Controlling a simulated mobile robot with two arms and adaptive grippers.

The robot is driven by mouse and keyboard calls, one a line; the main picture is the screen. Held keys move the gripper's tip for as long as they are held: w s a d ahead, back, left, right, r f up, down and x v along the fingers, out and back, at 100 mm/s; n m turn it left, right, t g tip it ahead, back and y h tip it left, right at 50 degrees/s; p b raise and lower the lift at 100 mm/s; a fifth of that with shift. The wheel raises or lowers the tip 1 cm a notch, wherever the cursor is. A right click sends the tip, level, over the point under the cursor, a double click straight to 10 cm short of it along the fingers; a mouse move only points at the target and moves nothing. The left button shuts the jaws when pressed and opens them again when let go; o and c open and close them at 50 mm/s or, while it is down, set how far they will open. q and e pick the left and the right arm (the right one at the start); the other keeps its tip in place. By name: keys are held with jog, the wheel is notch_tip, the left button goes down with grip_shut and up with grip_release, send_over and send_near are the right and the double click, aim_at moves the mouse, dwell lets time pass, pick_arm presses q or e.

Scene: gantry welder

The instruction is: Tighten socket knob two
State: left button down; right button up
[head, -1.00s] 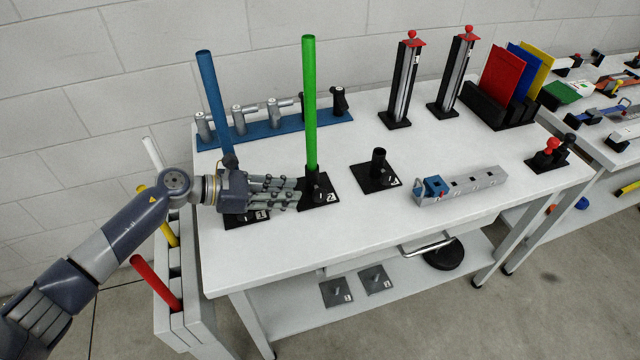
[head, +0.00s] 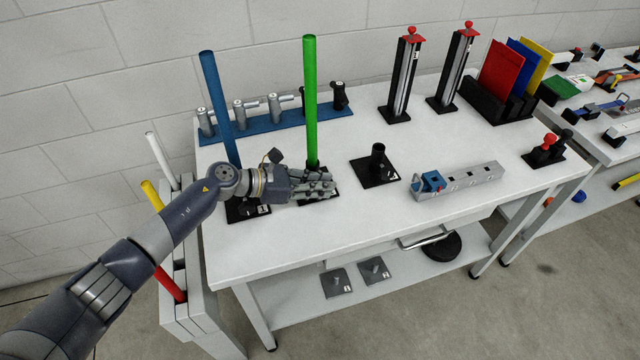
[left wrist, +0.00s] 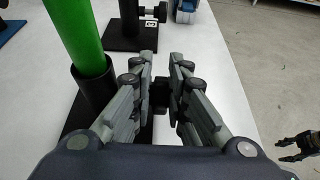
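The green tube (head: 311,100) stands upright in socket two, a black holder on a black base plate (head: 309,200) on the white table. In the left wrist view the tube (left wrist: 78,35) rises from the black socket (left wrist: 95,88). Socket two's dark knob (left wrist: 160,93) sits beside it, between my left fingers. My left gripper (head: 330,185) reaches in from the left, in front of the tube, and mostly covers the socket and knob in the head view. My right gripper (left wrist: 298,148) shows at the left wrist view's right edge, fingers apart and empty.
The blue tube (head: 217,105) stands in the socket to the left, behind my left arm. The empty third socket (head: 377,165) is to the right. A blue rail (head: 270,128) with metal clamps lies behind. A grey channel piece (head: 470,178) lies further right.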

pick_arm(q)
jog(key=shift+r+p, duration=0.2)
jog(key=shift+p, duration=0.45)
jog(key=y+p, duration=0.2)
jog(key=g+y+p, duration=0.1)
jog(key=p, duration=0.1)
jog(key=shift+w+d+r, duration=0.15)
jog(key=shift+d, duration=0.1)
jog(key=shift+d+f+g+y+p, duration=0.15)
jog(key=shift+f+g+y+p, duration=0.15)
jog(key=shift+y+p, duration=0.6)
jog(key=shift+d+f+g+y, duration=0.1)
jog(key=shift+f+g+y, duration=0.15)
jog(key=shift+y, duration=0.65)
jog(key=c, duration=1.8)
grip_release()
jog(key=shift+c, duration=0.2)
